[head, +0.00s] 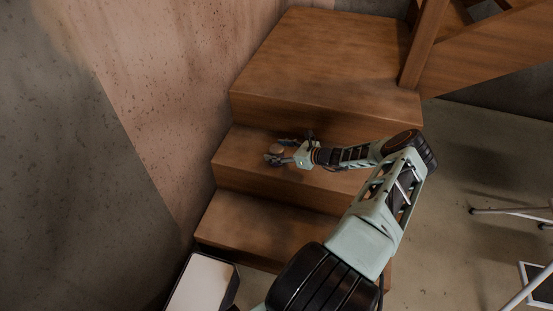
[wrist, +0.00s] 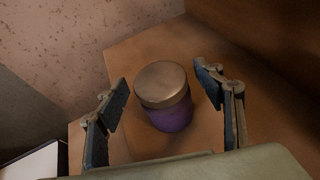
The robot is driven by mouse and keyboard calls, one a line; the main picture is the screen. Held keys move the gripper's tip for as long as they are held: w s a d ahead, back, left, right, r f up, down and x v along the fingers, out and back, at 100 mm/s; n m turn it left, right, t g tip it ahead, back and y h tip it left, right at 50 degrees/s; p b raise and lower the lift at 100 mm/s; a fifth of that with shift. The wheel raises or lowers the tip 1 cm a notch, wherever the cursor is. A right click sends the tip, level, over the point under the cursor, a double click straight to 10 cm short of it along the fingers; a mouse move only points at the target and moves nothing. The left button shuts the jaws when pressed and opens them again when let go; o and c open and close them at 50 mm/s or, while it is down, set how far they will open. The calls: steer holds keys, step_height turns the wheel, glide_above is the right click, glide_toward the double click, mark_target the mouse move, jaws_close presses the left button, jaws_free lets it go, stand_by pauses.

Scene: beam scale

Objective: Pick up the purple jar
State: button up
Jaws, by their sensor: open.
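The purple jar (wrist: 172,118) has a brownish metallic lid and stands upright on a wooden stair step. In the wrist view it is between the two fingers of my gripper (wrist: 165,105), with a gap on each side. In the head view the jar's lid (head: 277,149) shows at my gripper (head: 283,151) on the middle step; the jar's body is mostly hidden there. My gripper is open and holds nothing.
The wooden stairs (head: 265,215) rise toward the back, with a riser (head: 320,108) behind the jar's step. A speckled wall (head: 170,90) borders them at left. A box with a pale top (head: 200,284) stands at the bottom. A wooden post (head: 423,45) stands at upper right.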

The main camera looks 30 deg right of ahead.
steer(key=shift+w, duration=0.15)
steer(key=shift+c, duration=0.3)
steer(key=c, duration=1.4)
steer(key=shift+c, duration=0.2)
